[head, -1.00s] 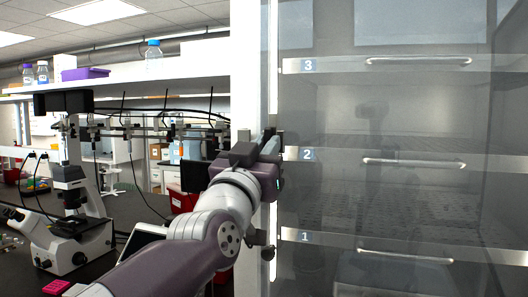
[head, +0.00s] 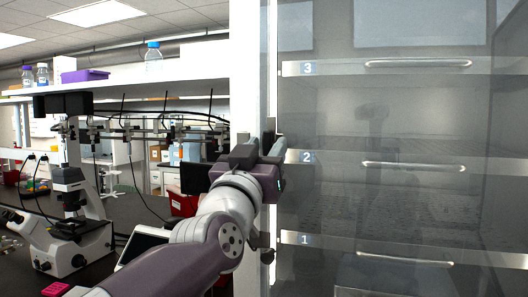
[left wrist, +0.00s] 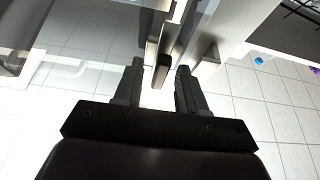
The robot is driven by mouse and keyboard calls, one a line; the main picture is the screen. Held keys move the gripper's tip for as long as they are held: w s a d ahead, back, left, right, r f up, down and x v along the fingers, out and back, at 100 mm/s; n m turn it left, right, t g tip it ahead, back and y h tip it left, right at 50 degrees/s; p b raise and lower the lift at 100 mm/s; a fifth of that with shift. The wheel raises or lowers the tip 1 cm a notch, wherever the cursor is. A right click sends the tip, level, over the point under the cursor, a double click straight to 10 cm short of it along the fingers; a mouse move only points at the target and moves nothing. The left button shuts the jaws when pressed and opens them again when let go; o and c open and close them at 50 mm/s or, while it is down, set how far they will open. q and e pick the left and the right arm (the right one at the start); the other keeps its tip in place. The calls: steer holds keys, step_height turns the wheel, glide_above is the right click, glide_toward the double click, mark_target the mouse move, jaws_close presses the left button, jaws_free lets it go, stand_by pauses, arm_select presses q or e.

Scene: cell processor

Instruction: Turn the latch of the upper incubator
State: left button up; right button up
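The upper incubator (head: 400,200) fills the right of the head view, with its clear door in front of shelves marked 1, 2 and 3. My left gripper (head: 258,147) is at the left edge of its door, by the white frame. In the left wrist view my left gripper (left wrist: 160,68) is open, its two fingers apart. A dark latch piece (left wrist: 162,72) shows between the fingertips, and I cannot tell whether it touches either finger. In the head view the gripper hides the latch. My right gripper is not in view.
A microscope (head: 75,225) stands on the black bench at left. A shelf above holds bottles (head: 153,57) and a purple box (head: 85,75). A small dark knob (head: 266,257) shows lower on the door's edge.

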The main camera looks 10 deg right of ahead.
arm_select(q)
steer(key=b+v, duration=0.5)
steer(key=v, duration=0.7)
steer(key=shift+s+a, duration=0.2)
steer(key=shift+s, duration=0.05)
steer(key=shift+f, duration=0.1)
